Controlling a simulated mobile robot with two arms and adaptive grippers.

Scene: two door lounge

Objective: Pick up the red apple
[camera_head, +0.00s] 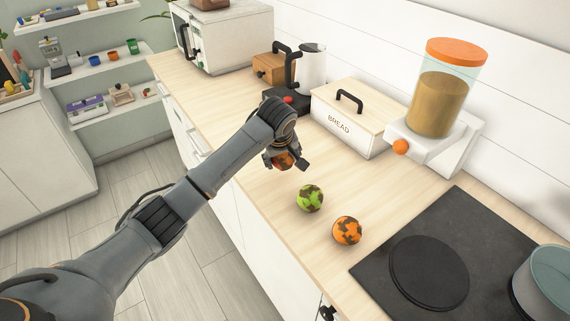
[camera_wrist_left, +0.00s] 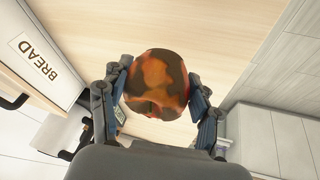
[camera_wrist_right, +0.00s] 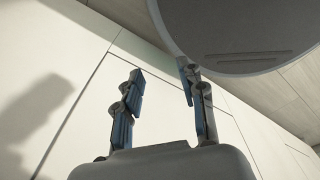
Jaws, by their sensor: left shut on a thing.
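The red apple (camera_head: 283,161), dark red-brown with orange patches, is between the fingers of my left gripper (camera_head: 286,161), over the wooden counter. In the left wrist view the apple (camera_wrist_left: 156,84) fills the space between both fingers of the left gripper (camera_wrist_left: 160,95), which touch its sides. In the head view the gripper hides most of it, and I cannot tell whether it touches the counter. My right gripper (camera_wrist_right: 160,95) shows only in the right wrist view, fingers apart and empty, in front of white cabinet fronts.
A green patchy fruit (camera_head: 310,198) and an orange patchy fruit (camera_head: 347,231) lie on the counter (camera_head: 285,228). Behind stand a bread box (camera_head: 337,132), a kettle (camera_head: 311,68) and a dispenser (camera_head: 440,103). A black cooktop (camera_head: 450,226) with a pot (camera_head: 545,285) is at right.

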